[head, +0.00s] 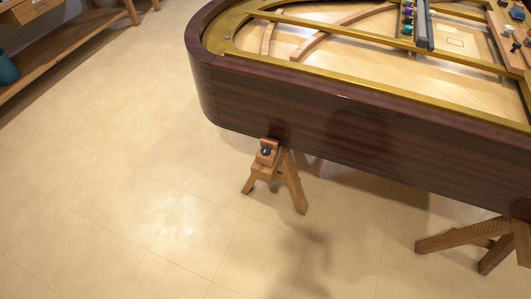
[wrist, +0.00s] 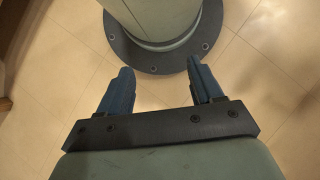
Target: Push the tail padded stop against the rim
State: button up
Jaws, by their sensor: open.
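The piano rim (head: 330,118) is a dark, striped wooden wall that curves around the tail at the upper left of its body in the head view. A wooden trestle stand (head: 292,185) is on the floor by the tail. At its top is a small wooden block with a dark round knob, which looks like the tail padded stop (head: 267,148). It appears close to the rim's lower edge; I cannot tell whether they touch, and no pad face is clear. My gripper (wrist: 160,80) shows only in the wrist view, with two blue fingers wide apart and nothing between them.
A second wooden trestle (head: 480,243) stands at the lower right of the head view. The gold plate and several small coloured items lie inside the case. A wooden bench (head: 75,45) is at the upper left. The tiled floor (head: 130,190) at left is clear.

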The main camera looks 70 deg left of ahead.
jog(key=o, duration=0.3)
jog(key=shift+a, duration=0.15)
jog(key=shift+o, duration=0.8)
jog(key=shift+a, duration=0.3)
jog(key=shift+o, duration=0.9)
jog(key=a+r+n+t+h, duration=0.1)
jog(key=a+n+h, duration=0.2)
jog(key=a, duration=0.9)
jog(key=n, duration=0.3)
jog(key=shift+a+n+t, duration=0.35)
jog(key=shift+n+t, duration=0.05)
jog(key=s+a+r+n+y, duration=0.1)
jog(key=s+a+n+y, duration=0.2)
jog(key=s+a, duration=1)
jog(key=s+a+r+n+t+y, duration=0.1)
jog(key=s+a+r+n+y, duration=0.15)
jog(key=s+a, duration=1.05)
jog(key=s+a+n+y, duration=0.2)
jog(key=s+a+n, duration=0.35)
jog(key=a, duration=1.35)
jog(key=a+r+m+y, duration=0.3)
jog(key=a, duration=0.3)
jog(key=m+t+y, duration=0.5)
jog(key=m+t, duration=0.1)
jog(key=t, duration=1.1)
send_near(263, 160)
jog(key=x, duration=1.1)
jog(key=shift+w+a+r, duration=0.2)
jog(key=shift+w, duration=0.15)
